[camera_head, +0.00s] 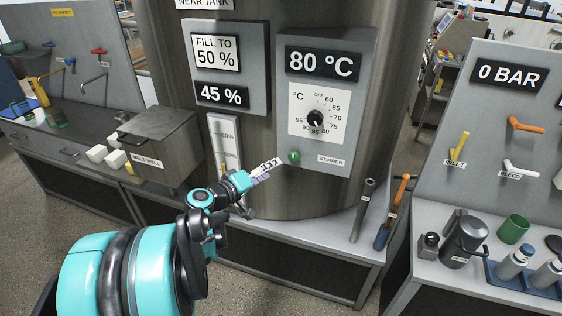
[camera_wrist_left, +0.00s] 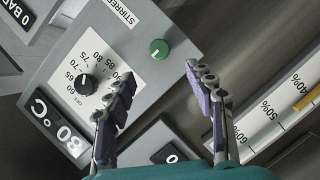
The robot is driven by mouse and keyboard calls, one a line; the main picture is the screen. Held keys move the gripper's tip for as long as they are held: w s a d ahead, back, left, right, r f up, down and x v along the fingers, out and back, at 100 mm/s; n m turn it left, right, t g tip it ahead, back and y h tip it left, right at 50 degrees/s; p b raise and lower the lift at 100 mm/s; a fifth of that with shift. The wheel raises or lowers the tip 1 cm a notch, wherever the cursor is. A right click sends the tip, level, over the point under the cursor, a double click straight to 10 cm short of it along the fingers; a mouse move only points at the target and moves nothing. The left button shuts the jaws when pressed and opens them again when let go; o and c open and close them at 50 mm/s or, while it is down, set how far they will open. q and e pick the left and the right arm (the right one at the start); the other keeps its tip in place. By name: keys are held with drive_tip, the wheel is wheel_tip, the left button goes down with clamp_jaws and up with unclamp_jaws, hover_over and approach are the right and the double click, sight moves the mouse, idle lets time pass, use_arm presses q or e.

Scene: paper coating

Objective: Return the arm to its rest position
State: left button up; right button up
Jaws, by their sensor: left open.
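My left gripper (camera_head: 268,170) is in front of the steel tank's control panel, its fingers pointing toward the green stirrer knob. In the left wrist view my left gripper (camera_wrist_left: 168,90) has its two fingers apart with nothing between them. The green knob (camera_head: 294,157) shows just beyond the fingertips in the head view. It also shows in the left wrist view (camera_wrist_left: 159,49), ahead of the fingers and apart from them. The black temperature dial (camera_head: 315,119) sits above it under an 80 °C display. My right gripper is not in view.
The melt well (camera_head: 160,148) stands on the left counter with white blocks beside it. Upright tools (camera_head: 385,228) stand at the tank's right. A kettle-like vessel (camera_head: 464,240), a green cup (camera_head: 514,228) and bottles in a blue tray (camera_head: 497,281) are on the right counter.

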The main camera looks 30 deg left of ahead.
use_arm(q)
drive_tip(key=s+d+f+m+g+h, duration=0.1)
drive_tip(key=s+d+f+m+g, duration=0.15)
drive_tip(key=d, duration=0.55)
drive_tip(key=s+d+f+m+g+h, duration=0.1)
drive_tip(key=s+d+m+g, duration=0.15)
drive_tip(key=d, duration=0.65)
drive_tip(key=s+d+f+m+g+y, duration=0.3)
drive_tip(key=s+d+f+m, duration=0.1)
drive_tip(key=s, duration=0.8)
drive_tip(key=shift+d+f+m+y, duration=0.2)
drive_tip(key=shift+d+m+y, duration=0.1)
drive_tip(key=shift+d+m, duration=0.65)
